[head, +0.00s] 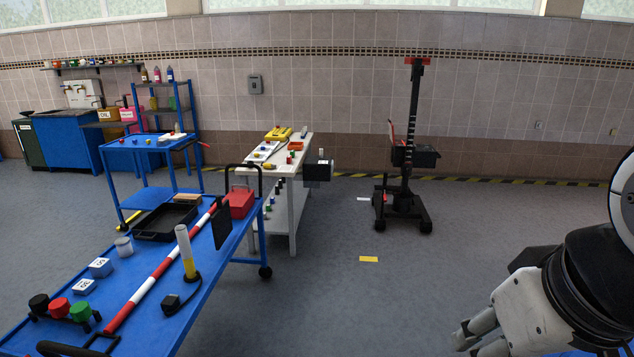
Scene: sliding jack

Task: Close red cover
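A tall black wheeled jack (405,190) stands on the floor at centre right, with a red piece at its top. A thin red panel (391,133) stands upright, slightly tilted, at the left side of the jack's black box (424,157). It looks like a raised red cover, but it is small and nearly edge-on. My gripper (468,344) is at the bottom right, near the camera and far from the jack. Its pale fingers point left and down, partly cut off by the frame edge; whether they are open is unclear. Nothing shows between them.
A blue cart (207,293) fills the lower left, carrying a red-white bar, a red box (240,203) and cups. A white table (292,158) stands behind it.

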